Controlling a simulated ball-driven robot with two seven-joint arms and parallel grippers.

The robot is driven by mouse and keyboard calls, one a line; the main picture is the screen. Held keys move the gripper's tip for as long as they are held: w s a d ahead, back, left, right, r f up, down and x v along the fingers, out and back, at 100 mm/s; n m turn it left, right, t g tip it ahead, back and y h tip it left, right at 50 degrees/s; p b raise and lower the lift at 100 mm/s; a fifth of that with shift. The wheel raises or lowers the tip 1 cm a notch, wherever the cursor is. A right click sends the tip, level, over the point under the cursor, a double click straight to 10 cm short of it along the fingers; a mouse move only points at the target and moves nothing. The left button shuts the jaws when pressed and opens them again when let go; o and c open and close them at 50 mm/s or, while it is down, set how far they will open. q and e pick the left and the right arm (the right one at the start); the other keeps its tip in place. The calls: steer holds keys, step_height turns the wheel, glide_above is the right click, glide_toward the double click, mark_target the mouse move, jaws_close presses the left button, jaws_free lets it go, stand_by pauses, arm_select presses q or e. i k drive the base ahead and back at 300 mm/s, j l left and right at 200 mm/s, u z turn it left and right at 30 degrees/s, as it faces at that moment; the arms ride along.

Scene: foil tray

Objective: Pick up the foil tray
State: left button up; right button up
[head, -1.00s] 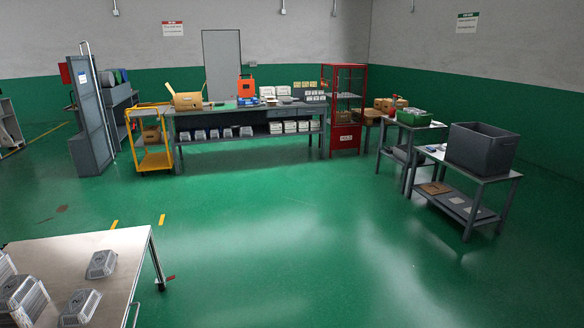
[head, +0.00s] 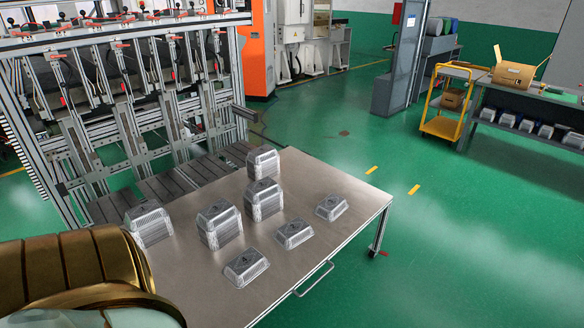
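Several silver foil trays sit upside down on a steel cart table (head: 345,195) in the head view. Three single trays lie along the near right side: a front tray (head: 246,267), a middle tray (head: 295,234) and a far tray (head: 332,207). Behind them stand stacks of trays: a left stack (head: 148,223), a middle stack (head: 220,225), a right stack (head: 263,200) and a back stack (head: 263,162). Neither of my grippers shows in the view.
A framed machine with metal rails (head: 130,110) stands behind the table at left. The table has a handle (head: 315,280) on its near edge. Green floor (head: 450,240) lies open to the right. A yellow cart (head: 442,125) stands farther back.

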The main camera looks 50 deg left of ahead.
mark_target(291, 235)
steer(key=i+u, duration=0.15)
steer(key=i, duration=0.45)
steer(key=i+l+u, duration=0.2)
steer(key=i, duration=0.4)
steer(key=i+l+u, duration=0.15)
steer(key=i, duration=0.45)
steer(key=i+l+u, duration=0.15)
steer(key=i+u, duration=0.3)
steer(key=i+l+u, duration=0.2)
steer(key=u, duration=0.25)
steer(key=i+l+u, duration=0.25)
steer(key=l+u, duration=0.25)
steer(key=i+l+u, duration=0.2)
steer(key=l+u, duration=0.25)
steer(key=i+l+u, duration=0.1)
steer(key=l+u, duration=0.35)
steer(key=i+l+u, duration=0.25)
steer(key=l+u, duration=0.2)
steer(key=l, duration=0.15)
steer(key=i+l+u, duration=0.25)
steer(key=l+u, duration=0.2)
steer(key=l, duration=0.25)
